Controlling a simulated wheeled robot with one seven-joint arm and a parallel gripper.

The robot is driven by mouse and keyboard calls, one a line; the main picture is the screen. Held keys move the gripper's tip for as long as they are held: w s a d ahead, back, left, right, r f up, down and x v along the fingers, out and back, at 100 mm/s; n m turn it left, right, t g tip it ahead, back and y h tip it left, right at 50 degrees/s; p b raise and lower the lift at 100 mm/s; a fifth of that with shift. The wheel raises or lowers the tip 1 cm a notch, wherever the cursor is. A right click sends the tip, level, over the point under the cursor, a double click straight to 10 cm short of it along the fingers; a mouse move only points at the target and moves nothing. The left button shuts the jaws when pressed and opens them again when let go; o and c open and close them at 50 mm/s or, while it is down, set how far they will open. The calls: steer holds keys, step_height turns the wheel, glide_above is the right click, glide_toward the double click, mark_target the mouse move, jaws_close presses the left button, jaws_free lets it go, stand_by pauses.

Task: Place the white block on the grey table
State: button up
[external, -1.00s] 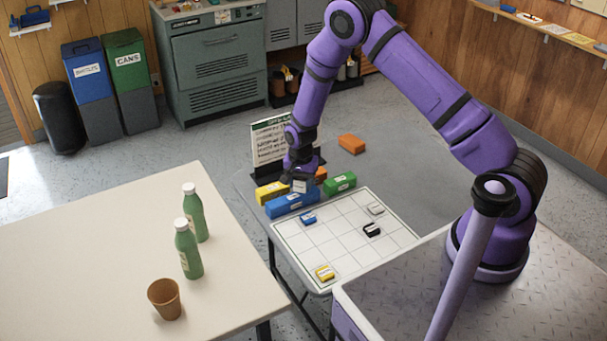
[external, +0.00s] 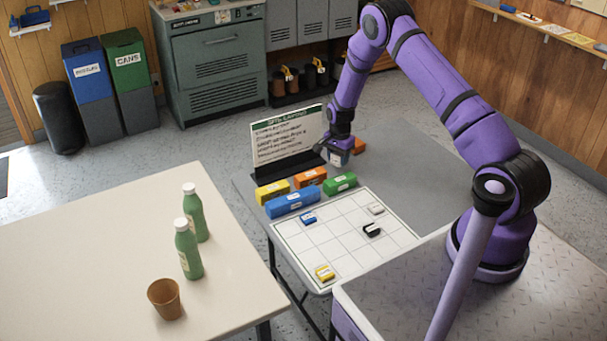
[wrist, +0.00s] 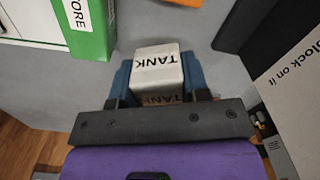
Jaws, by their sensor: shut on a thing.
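The white block (wrist: 157,68), lettered TANK, is between the fingers of my gripper (wrist: 158,88) in the wrist view. In the external view my gripper (external: 338,156) is shut on it, with the block mostly hidden at the fingertips. They are over the grey table (external: 398,170), behind the green block (external: 340,183) and beside the sign. I cannot tell how high the block is above the tabletop.
A sign (external: 288,138) stands at the table's back left. Yellow (external: 272,192), orange (external: 310,177) and blue (external: 293,202) blocks lie before it. A white grid board (external: 335,252) bears small pieces. Grey tabletop right of my gripper is clear.

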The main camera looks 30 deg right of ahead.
mark_target(337, 174)
steer(key=shift+f, duration=2.25)
steer(key=shift+f, duration=0.15)
steer(key=o, duration=1)
steer(key=shift+c, duration=0.2)
